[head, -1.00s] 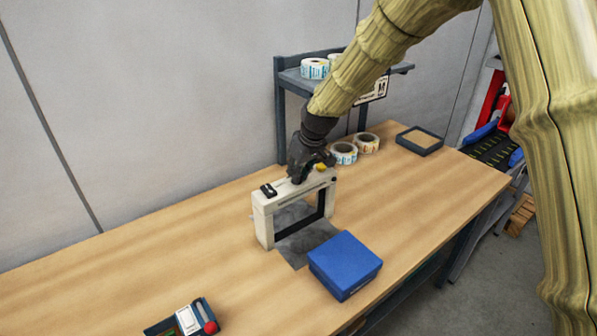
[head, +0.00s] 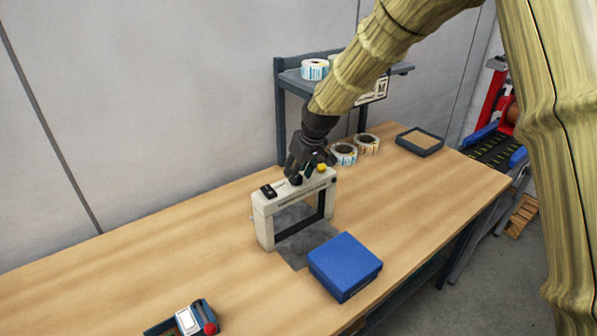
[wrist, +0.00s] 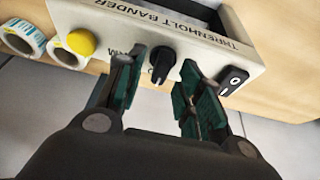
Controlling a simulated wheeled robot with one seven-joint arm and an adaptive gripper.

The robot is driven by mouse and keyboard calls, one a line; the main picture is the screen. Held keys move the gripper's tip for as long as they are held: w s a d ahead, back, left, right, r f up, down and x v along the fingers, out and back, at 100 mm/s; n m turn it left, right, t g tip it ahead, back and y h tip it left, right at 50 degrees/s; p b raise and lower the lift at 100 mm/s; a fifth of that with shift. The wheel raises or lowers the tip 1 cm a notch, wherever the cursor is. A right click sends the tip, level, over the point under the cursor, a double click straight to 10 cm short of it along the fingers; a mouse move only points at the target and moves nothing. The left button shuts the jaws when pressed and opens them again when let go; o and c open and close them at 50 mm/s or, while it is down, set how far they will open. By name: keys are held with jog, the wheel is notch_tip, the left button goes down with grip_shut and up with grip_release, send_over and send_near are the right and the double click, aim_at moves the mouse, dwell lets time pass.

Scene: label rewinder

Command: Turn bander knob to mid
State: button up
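The bander (head: 265,205) is a white arch-shaped machine standing on the bench. Its black knob (wrist: 162,62) is on the panel in the wrist view, with lettering beside it partly hidden by a finger. The knob's grip ridge runs roughly up and down in that view, slightly slanted. My gripper (wrist: 161,72) is open, with one green-padded finger on each side of the knob and visible gaps between. In the head view my gripper (head: 302,178) is over the top of the bander and hides the knob.
A yellow button (wrist: 81,41) and a black rocker switch (wrist: 232,81) flank the knob. A blue box (head: 345,265) sits in front of the bander. Label rolls (head: 343,154) and a shelf (head: 290,80) are behind. The bench's left side is mostly clear.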

jog(key=v, duration=1.1)
jog(key=shift+r, duration=0.2)
jog(key=shift+d, duration=0.1)
